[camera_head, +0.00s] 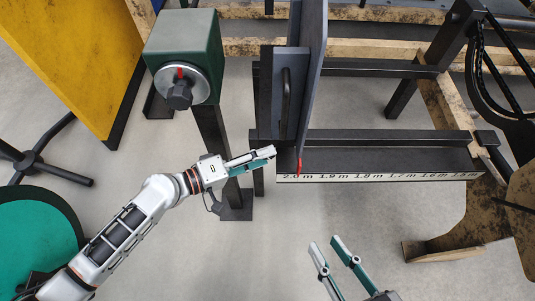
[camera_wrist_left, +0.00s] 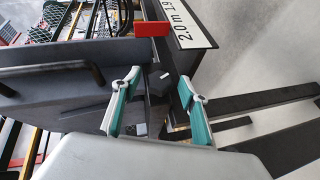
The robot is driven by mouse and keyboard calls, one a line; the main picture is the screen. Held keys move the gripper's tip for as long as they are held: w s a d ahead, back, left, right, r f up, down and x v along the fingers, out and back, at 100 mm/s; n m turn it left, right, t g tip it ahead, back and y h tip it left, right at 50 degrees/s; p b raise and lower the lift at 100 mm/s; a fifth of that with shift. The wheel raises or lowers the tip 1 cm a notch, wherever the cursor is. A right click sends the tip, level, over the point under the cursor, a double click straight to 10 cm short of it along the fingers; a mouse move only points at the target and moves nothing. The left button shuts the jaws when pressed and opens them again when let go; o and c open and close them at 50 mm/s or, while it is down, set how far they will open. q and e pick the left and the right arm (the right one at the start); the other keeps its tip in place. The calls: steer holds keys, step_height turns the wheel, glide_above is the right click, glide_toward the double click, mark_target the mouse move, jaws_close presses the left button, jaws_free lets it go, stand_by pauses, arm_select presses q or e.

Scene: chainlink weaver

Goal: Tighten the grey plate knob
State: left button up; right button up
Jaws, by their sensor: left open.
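The grey plate (camera_head: 311,75) stands upright on the dark rail frame, with a black bar handle (camera_head: 286,97) on its face. The plate fills the left of the left wrist view (camera_wrist_left: 60,95). A dark faceted knob (camera_wrist_left: 159,84) shows there beside the plate's edge, below the red pointer. My left gripper (camera_head: 270,154) is open at the plate's lower front. In the wrist view its fingertips (camera_wrist_left: 158,76) stand on either side of the knob; I cannot tell whether they touch it. I cannot make the knob out in the head view. My right gripper (camera_head: 324,243) is open and empty, lower down.
A white ruler strip (camera_head: 380,177) runs along the rail, with the red pointer (camera_head: 299,165) near 2.0 m. A green box (camera_head: 190,45) with another dark knob (camera_head: 179,95) stands on a post to the left. A yellow panel (camera_head: 80,55) stands far left.

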arm_select(q)
steer(key=shift+x, duration=1.05)
